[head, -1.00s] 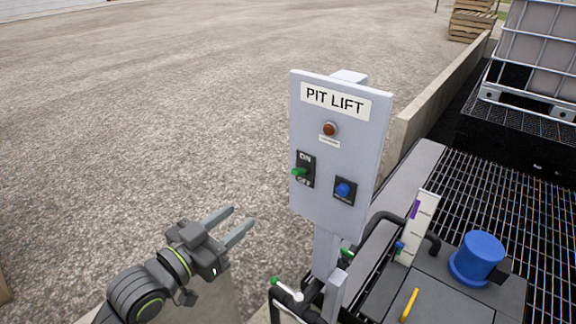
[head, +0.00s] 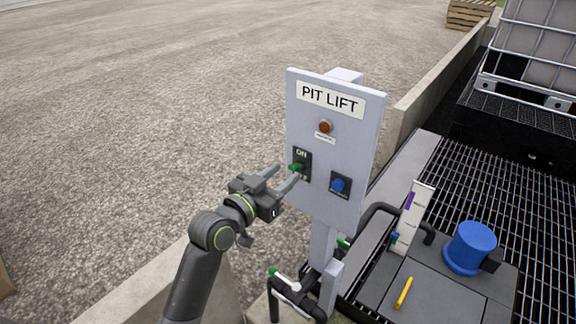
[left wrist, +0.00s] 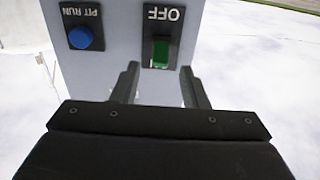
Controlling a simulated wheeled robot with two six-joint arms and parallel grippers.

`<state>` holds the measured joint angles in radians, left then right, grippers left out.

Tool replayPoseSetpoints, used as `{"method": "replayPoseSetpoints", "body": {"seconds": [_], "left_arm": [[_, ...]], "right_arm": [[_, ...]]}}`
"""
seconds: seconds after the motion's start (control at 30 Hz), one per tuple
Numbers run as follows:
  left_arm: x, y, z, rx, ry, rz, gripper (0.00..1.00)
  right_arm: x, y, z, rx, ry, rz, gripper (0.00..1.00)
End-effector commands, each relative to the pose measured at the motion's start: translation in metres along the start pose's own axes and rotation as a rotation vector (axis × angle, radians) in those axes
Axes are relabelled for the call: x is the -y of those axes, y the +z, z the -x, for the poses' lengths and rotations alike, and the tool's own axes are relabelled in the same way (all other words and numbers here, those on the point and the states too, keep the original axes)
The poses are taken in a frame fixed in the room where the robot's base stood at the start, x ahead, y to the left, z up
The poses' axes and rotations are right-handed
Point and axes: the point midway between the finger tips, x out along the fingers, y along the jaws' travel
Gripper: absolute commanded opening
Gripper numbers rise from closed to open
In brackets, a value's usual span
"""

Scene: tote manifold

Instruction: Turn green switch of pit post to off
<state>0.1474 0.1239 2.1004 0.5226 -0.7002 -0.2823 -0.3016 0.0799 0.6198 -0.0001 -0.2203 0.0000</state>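The green switch (head: 296,167) sits on a black plate marked ON at the top, on the front of the grey PIT LIFT post panel (head: 310,207). In the left wrist view the picture is upside down, and the green switch (left wrist: 160,53) shows beside the OFF label. Its exact setting is hard to tell. My left gripper (head: 288,173) is open at the panel, its fingertips close to the switch. In the left wrist view its fingers (left wrist: 160,82) lie on either side of the switch's line, with nothing held. My right gripper is not in view.
A blue button (head: 338,185), labelled PIT RUN in the wrist view, sits right of the switch. Pipes with green handles (head: 285,282) stand below. A concrete wall (head: 435,85) and grating lie right; open gravel lies left.

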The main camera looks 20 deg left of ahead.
Motion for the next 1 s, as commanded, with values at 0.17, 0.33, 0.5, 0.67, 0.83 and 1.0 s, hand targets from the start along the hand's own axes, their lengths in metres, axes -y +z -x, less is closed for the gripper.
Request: {"method": "replayPoseSetpoints", "body": {"seconds": [0.17,0.33,0.5,0.67,0.83,1.0], "left_arm": [[0.0,-0.001,-0.02,0.0,0.0,0.001,0.4],[0.0,0.0,-0.028,0.0,0.0,0.0,0.4],[0.0,0.0,-0.029,0.0,0.0,0.0,0.4],[0.0,0.0,-0.028,0.0,0.0,0.0,0.33],[0.0,0.0,-0.028,0.0,-0.001,0.0,0.11],[0.0,0.0,-0.028,0.0,-0.001,0.0,0.0]], "right_arm": [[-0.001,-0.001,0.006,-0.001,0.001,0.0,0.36],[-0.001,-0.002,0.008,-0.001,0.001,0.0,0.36],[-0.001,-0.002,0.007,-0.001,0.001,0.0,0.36],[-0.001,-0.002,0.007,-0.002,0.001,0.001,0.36],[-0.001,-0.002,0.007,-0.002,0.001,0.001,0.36],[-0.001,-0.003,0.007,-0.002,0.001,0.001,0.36]]}}
